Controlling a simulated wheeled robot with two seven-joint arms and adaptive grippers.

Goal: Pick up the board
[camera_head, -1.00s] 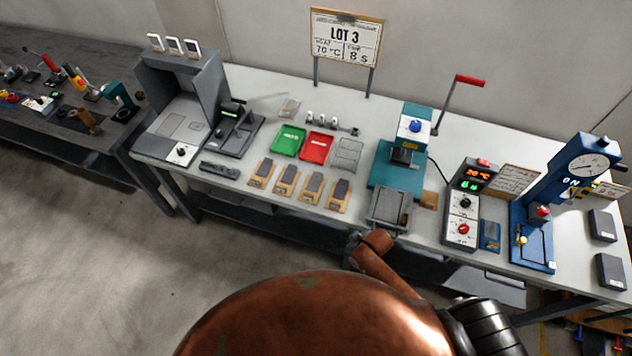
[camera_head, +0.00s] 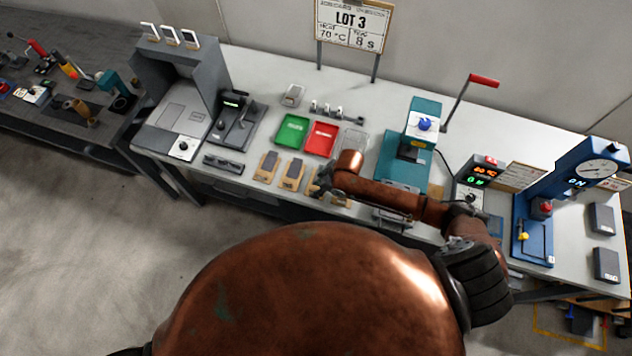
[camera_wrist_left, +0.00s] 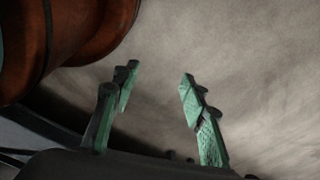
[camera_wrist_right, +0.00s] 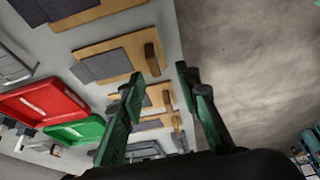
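Several wooden boards with dark grey pads lie in a row along the table's front edge. In the head view the two left ones, a far left board (camera_head: 265,167) and a second board (camera_head: 292,174), show clearly. The others are partly hidden by my right arm. My right gripper (camera_head: 326,184) is over the right part of this row. In the right wrist view it (camera_wrist_right: 160,76) is open and empty, with a board (camera_wrist_right: 112,62) and its upright wooden block near the fingertips. My left gripper (camera_wrist_left: 160,78) is open and empty, over bare floor, outside the head view.
A green tray (camera_head: 292,130) and a red tray (camera_head: 321,138) lie behind the boards. A grey hooded station (camera_head: 178,105) stands left. A teal press (camera_head: 405,160), a control box (camera_head: 474,178) and a blue gauge press (camera_head: 570,185) stand right.

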